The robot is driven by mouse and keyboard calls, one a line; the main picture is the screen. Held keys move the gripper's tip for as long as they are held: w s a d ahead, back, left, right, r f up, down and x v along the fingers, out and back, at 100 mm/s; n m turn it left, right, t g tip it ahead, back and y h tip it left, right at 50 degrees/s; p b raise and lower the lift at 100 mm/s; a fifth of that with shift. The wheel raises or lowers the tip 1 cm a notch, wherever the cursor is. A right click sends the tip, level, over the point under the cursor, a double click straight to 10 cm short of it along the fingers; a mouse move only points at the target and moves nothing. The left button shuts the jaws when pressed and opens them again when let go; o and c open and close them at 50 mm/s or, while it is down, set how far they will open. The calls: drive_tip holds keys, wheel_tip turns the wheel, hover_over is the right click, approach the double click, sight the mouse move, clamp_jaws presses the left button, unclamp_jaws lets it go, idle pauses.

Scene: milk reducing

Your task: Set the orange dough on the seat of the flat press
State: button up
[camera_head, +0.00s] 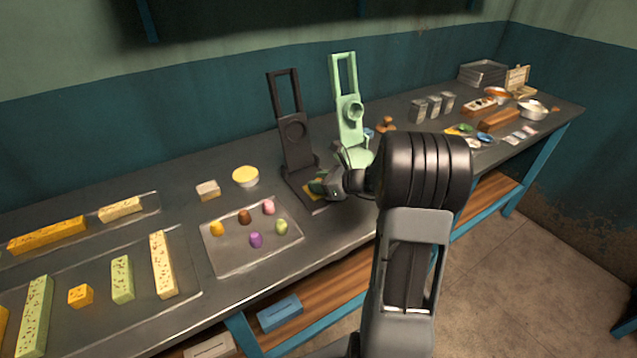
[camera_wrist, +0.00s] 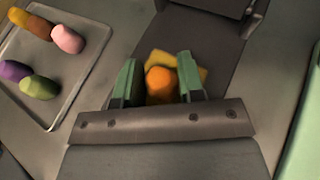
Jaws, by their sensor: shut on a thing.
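The orange dough (camera_wrist: 161,82) is between the two green fingers of my gripper (camera_wrist: 159,84), which is shut on it. A yellow square sheet (camera_wrist: 190,68) lies under and behind the dough on the dark flat press (camera_wrist: 222,38). In the head view the dark press (camera_head: 297,150) stands with its lid raised, and my gripper (camera_head: 320,187) is low over its base. A bit of the yellow sheet (camera_head: 308,191) shows there. The dough is hidden in the head view. I cannot tell whether it touches the sheet.
A light green press (camera_head: 349,125) with a round part stands just right of the dark one. A metal tray (camera_head: 232,262) with several coloured dough balls lies to the left. A yellow-topped round tub (camera_head: 245,176) and a small block (camera_head: 208,190) stand behind that tray.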

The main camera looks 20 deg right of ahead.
drive_tip(key=shift+f, duration=0.2)
idle(0.3)
drive_tip(key=o, duration=1)
